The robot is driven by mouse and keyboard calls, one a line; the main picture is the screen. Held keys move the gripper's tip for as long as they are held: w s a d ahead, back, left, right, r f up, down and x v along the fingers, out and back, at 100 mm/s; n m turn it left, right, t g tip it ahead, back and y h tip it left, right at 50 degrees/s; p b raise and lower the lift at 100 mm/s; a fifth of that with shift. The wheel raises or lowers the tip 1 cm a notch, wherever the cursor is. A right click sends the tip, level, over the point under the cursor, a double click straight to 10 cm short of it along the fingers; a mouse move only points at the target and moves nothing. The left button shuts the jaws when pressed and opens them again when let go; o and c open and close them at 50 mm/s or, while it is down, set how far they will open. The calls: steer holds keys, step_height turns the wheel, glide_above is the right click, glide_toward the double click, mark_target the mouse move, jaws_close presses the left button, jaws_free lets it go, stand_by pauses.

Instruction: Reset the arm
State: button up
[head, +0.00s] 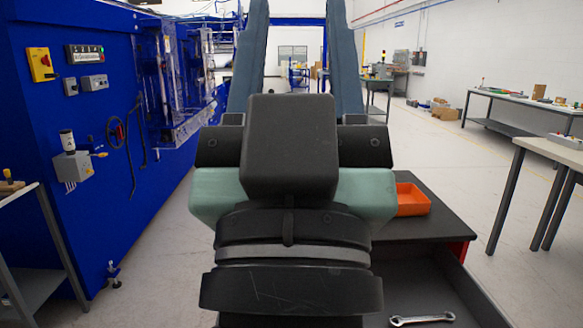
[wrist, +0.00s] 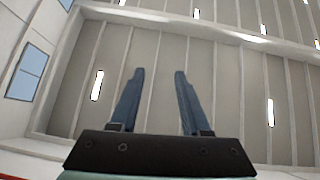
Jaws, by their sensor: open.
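My gripper (head: 296,8) is raised straight ahead in the middle of the head view, with its two blue-grey fingers pointing up and apart. The fingers reach the top edge of the picture, so their tips may be cut off. The wrist view shows my gripper (wrist: 159,75) open, with nothing between the fingers and only the ceiling beyond. My dark wrist and forearm links fill the lower middle of the head view and hide much of what lies behind them.
A blue machine (head: 90,140) with a control panel stands on the left. An orange tray (head: 411,199) sits on a dark worktop (head: 440,225) at right. A wrench (head: 422,319) lies in an open drawer below. Tables (head: 525,99) stand farther right; floor between is clear.

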step_height(320, 180, up, 16)
steer(key=s+y+p, duration=0.1)
steer(key=p, duration=1.3)
steer(key=shift+s+a+t, duration=0.2)
steer(key=shift+t, duration=0.2)
steer(key=shift+f, duration=0.15)
